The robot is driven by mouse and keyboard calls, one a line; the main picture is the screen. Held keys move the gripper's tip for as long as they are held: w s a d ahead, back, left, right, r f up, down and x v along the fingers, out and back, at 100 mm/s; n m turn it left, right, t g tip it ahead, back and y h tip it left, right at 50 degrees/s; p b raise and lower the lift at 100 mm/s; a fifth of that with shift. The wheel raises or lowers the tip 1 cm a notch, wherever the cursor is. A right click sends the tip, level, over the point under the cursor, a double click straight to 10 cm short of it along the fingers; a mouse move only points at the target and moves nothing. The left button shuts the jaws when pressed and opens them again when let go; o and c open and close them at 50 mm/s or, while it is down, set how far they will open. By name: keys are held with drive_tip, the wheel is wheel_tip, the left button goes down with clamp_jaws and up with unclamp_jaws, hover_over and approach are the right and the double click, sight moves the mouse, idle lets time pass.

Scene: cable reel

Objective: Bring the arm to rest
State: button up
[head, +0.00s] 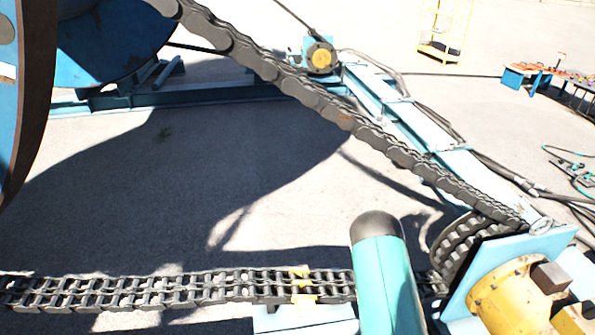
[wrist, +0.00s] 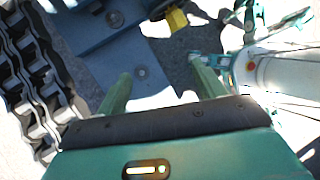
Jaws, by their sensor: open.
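My gripper (wrist: 160,67) shows in the wrist view with its two green fingers spread apart. Nothing is between the fingers. Behind them is a blue-grey metal plate (wrist: 107,65) with round bolts; how far it lies from the fingertips I cannot tell. A dark, heavy chain (wrist: 38,75) passes left of the gripper, apart from the left finger. I cannot make out the gripper in the head view.
In the head view a heavy chain (head: 330,109) slants down to a sprocket (head: 462,243) beside a yellow motor (head: 507,292). Another chain run (head: 130,292) crosses low. A big blue reel (head: 112,40) stands upper left. A yellow rack (head: 440,50) stands far back.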

drive_tip(key=w+a+r+m+t+y, duration=0.1)
drive_tip(key=a+r+m, duration=0.25)
drive_tip(key=r, duration=0.75)
drive_tip(key=a+r+m+t+y, duration=0.15)
drive_tip(key=a+r, duration=0.25)
drive_tip(key=r, duration=0.8)
drive_tip(key=w+a+r+m+t, duration=0.1)
drive_tip(key=a+r+m+t, duration=0.2)
drive_tip(key=r, duration=0.8)
drive_tip(key=s+a+r+m+t, duration=0.1)
drive_tip(key=s+a+r+m, duration=0.3)
drive_tip(key=s+r, duration=0.6)
drive_tip(key=s+a+r+m+t+y, duration=0.1)
drive_tip(key=s+a+r+m+t, duration=0.1)
drive_tip(key=s+a+r+m, duration=0.2)
drive_tip(key=s+a+r, duration=0.3)
drive_tip(key=s+r, duration=0.2)
drive_tip(key=s, duration=0.2)
drive_tip(key=shift+s+a+r, duration=0.25)
drive_tip(key=shift+a+r, duration=0.1)
drive_tip(key=shift+a, duration=0.05)
drive_tip(key=shift+y, duration=0.25)
